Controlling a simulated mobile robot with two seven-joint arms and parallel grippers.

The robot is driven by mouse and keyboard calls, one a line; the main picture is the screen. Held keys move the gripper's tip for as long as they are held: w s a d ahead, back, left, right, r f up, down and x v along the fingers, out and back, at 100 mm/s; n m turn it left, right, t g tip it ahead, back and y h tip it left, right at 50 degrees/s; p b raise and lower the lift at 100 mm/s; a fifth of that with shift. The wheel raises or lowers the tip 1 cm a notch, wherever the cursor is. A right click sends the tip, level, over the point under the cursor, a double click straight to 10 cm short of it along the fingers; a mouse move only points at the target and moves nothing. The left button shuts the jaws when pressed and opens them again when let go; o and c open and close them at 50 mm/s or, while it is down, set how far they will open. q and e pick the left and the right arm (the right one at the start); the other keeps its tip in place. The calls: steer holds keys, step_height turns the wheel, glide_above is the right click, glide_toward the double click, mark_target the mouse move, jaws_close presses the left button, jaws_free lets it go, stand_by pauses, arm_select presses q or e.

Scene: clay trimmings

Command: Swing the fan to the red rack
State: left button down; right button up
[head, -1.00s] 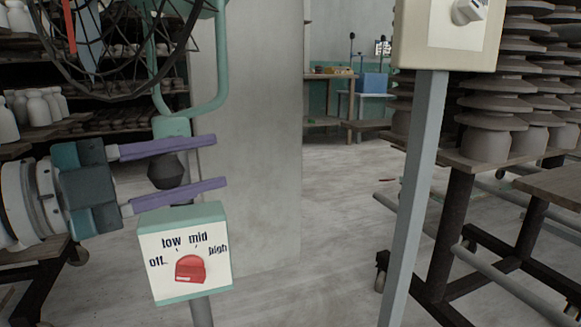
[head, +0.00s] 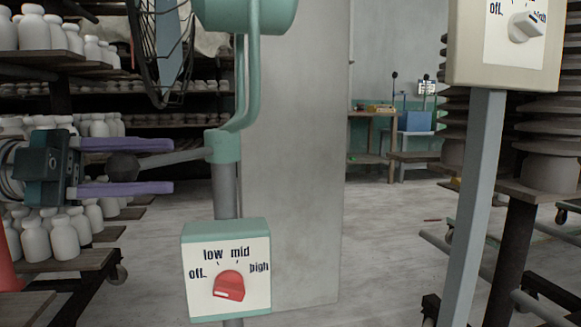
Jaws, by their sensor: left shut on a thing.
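The green fan has a motor housing (head: 245,14) at the top, a dark wire cage (head: 168,60) seen nearly edge-on, and a collar (head: 222,147) on a grey pole. A grey handle (head: 180,157) runs left from the collar to a dark round knob (head: 123,167). The fan's control box (head: 226,265) with a red dial (head: 229,286) sits lower on the pole. The cage's top is cut off. I cannot make out a red rack for certain. My right gripper is not in view.
Shelves with pale bottles (head: 62,236) stand at the left, behind my gripper. A red-orange thing (head: 5,255) is cut off at the left edge. A grey pillar (head: 292,170) stands behind the fan. A cream switch box (head: 503,45) on a grey post (head: 470,200) is at the right.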

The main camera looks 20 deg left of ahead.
arm_select(q)
steer(key=shift+a, duration=0.4)
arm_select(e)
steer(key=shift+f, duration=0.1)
arm_select(q)
steer(key=shift+s, duration=0.1)
steer(key=c, duration=0.9)
jaws_free()
steer(key=o, duration=0.3)
steer(key=shift+s+a+f, duration=0.1)
steer(key=shift+s+a, duration=0.1)
steer(key=shift+s, duration=0.15)
steer(key=shift+o, duration=0.8)
steer(key=shift+w+d, duration=0.1)
steer(key=shift+w, duration=0.05)
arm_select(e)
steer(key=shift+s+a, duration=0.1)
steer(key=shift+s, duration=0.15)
